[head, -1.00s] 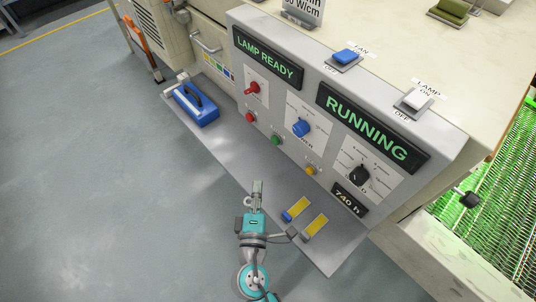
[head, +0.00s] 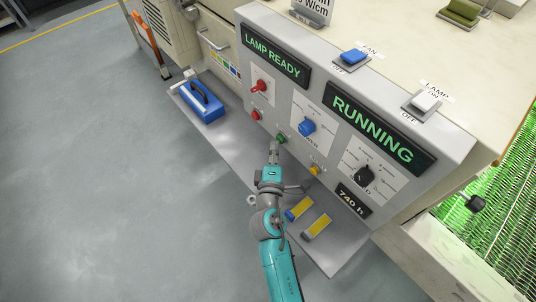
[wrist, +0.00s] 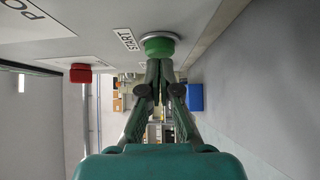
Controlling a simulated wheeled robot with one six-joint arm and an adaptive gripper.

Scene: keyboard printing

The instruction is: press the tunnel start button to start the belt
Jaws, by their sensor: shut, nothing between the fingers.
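The green start button (head: 280,139) is on the sloped grey control panel (head: 350,115), below the blue knob. In the wrist view the green button (wrist: 159,46) has a START label beside it. My gripper (head: 273,150) is shut and empty, with its fingertips right at the green button. In the wrist view the fingertips (wrist: 158,65) overlap the button's edge; whether they press it I cannot tell. The right display (head: 382,133) reads RUNNING and the left display (head: 274,57) reads LAMP READY.
A red button (head: 255,115) and a yellow button (head: 315,169) flank the green one. A blue knob (head: 307,127) and a black knob (head: 364,175) sit above. A blue case (head: 203,104) and two yellow-topped blocks lie on the ledge (head: 238,155). A green belt (head: 510,210) shows at right.

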